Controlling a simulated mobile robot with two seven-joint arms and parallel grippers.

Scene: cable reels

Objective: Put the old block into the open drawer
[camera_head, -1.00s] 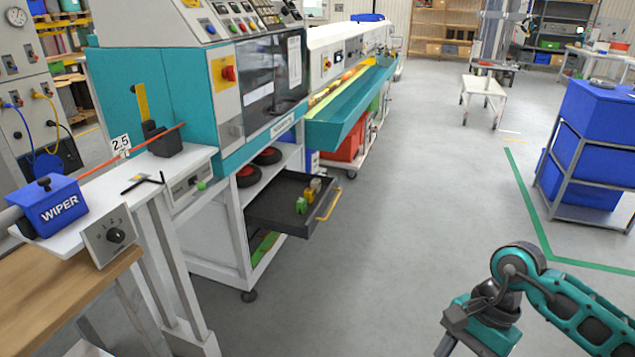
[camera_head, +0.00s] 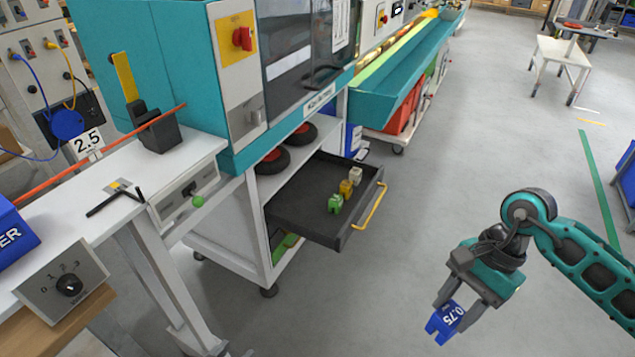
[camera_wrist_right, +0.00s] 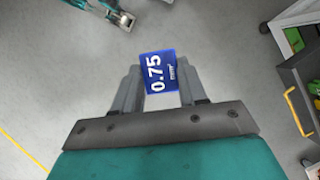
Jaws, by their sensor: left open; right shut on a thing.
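A blue block marked 0.75 (camera_head: 444,322) is between the fingers of my right gripper (camera_head: 459,302), which is shut on it. The block also shows in the right wrist view (camera_wrist_right: 160,73), sticking out past the fingertips. The open drawer (camera_head: 300,205) is a black tray with a yellow handle, pulled out of the machine's white base. In the head view it lies left of and beyond my right gripper, and the block is clear of it. The drawer's handle (camera_wrist_right: 296,112) shows at the right of the right wrist view.
A green block (camera_head: 335,204), a yellow block (camera_head: 346,188) and a white block (camera_head: 355,175) stand in the drawer's right part; its left part is bare. A white table (camera_head: 110,205) with a dial box (camera_head: 62,278) stands at left. Floor right of the drawer is clear.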

